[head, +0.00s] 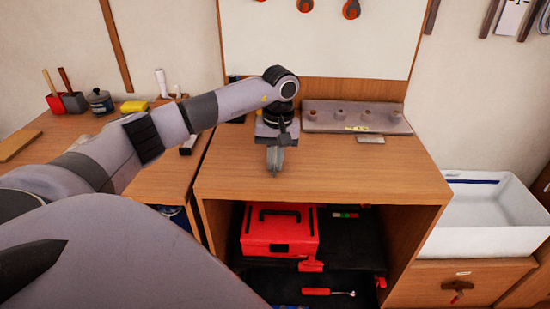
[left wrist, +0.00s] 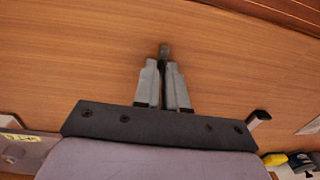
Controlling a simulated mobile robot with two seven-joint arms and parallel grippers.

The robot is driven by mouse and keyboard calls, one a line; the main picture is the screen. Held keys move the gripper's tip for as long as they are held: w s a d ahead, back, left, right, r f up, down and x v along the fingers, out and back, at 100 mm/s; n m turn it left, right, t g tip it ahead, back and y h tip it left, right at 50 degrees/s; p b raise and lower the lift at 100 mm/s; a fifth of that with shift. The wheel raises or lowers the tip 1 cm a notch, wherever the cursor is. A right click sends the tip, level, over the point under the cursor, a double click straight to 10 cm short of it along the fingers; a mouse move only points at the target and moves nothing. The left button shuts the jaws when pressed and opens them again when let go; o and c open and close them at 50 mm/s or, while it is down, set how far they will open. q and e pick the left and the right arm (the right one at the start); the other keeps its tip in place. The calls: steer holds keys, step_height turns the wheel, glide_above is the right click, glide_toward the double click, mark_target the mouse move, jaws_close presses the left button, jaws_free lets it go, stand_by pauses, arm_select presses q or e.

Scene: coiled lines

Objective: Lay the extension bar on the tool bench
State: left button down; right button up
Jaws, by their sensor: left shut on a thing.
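The tool bench (head: 350,185) is a wooden bench in the middle of the head view, with a wide bare top and an open space below. My left gripper (head: 274,160) is over the left part of this top, pointing down. In the left wrist view its two grey fingers (left wrist: 164,82) are shut on a dark thing, which I take for the extension bar (left wrist: 164,50). Only its dark end shows beyond the fingertips; the rest is hidden. I cannot tell whether it touches the wood. My right gripper is not in view.
A grey rack with round pieces (head: 357,118) stands at the back of the bench, with a small grey block (head: 370,139) before it. A red toolbox (head: 279,232) sits below the top. A white basin (head: 488,220) stands at the right. The bench's front and right are clear.

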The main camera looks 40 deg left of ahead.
arm_select(q)
steer(key=shift+f, duration=0.2)
steer(key=c, duration=1.2)
jaws_free()
steer(key=shift+r, duration=0.2)
